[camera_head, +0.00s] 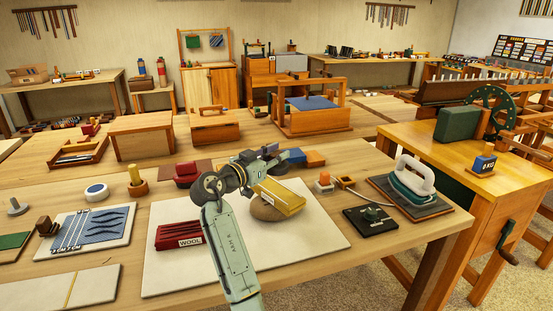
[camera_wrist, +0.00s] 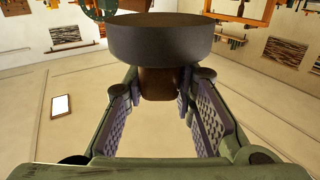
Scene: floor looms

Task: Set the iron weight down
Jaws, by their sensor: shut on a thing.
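My gripper (camera_wrist: 160,88) is shut on the iron weight (camera_wrist: 160,42). In the wrist view the weight is a wide dark grey disc with a brown grip, and the fingers close on the grip from both sides. In the head view my gripper (camera_head: 265,160) is above the back of the cream board (camera_head: 325,240) on the table.
On the board lie a red bundle marked WOOL (camera_head: 178,236), a yellow bundle (camera_head: 282,196) and a brown rounded thing (camera_head: 268,210). A black plate (camera_head: 370,219) and a white-handled press (camera_head: 414,178) stand to the right. The board's front right is clear.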

